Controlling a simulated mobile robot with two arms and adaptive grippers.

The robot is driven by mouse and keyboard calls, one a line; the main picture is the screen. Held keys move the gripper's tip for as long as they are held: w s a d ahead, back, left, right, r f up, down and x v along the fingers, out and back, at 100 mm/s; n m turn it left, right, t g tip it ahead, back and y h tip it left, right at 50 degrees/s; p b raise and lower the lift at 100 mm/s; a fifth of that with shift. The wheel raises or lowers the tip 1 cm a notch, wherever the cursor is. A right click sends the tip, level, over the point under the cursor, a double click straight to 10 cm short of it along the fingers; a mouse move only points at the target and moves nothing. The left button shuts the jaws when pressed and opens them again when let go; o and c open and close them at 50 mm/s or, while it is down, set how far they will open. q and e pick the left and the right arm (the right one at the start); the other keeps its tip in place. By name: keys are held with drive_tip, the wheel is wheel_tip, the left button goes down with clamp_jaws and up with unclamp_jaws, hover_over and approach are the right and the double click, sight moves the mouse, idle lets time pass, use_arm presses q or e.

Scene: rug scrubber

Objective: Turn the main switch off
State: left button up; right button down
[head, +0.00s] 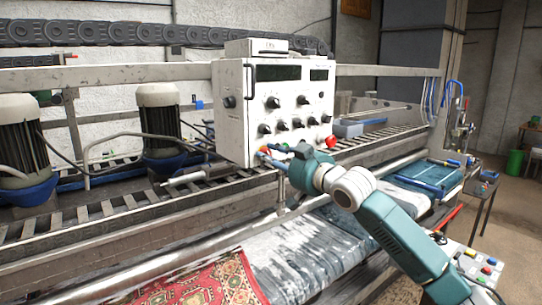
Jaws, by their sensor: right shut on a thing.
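The white control box (235,130) stands upright on the machine frame, with several black knobs on its front and a black knob (230,101) on its left side. My right gripper (268,156) is at the lower left of the box's front, its arm reaching in from the lower right. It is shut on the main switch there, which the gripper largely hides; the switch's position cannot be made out. My left gripper is not in view.
A red button (331,141) is right of the gripper on the box. Metal rails and rollers (160,262) run below it. A patterned red rug (200,282) lies at the bottom. Two motors (160,120) stand left. A button panel (478,268) is at lower right.

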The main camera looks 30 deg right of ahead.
drive_tip(key=shift+f+n, duration=0.15)
drive_tip(key=shift+n, duration=0.45)
drive_tip(key=c, duration=1.4)
unclamp_jaws()
drive_tip(key=shift+c, duration=0.2)
drive_tip(key=shift+s, duration=0.1)
drive_tip(key=s, duration=1.2)
drive_tip(key=shift+d, duration=0.45)
drive_tip(key=shift+w, duration=0.1)
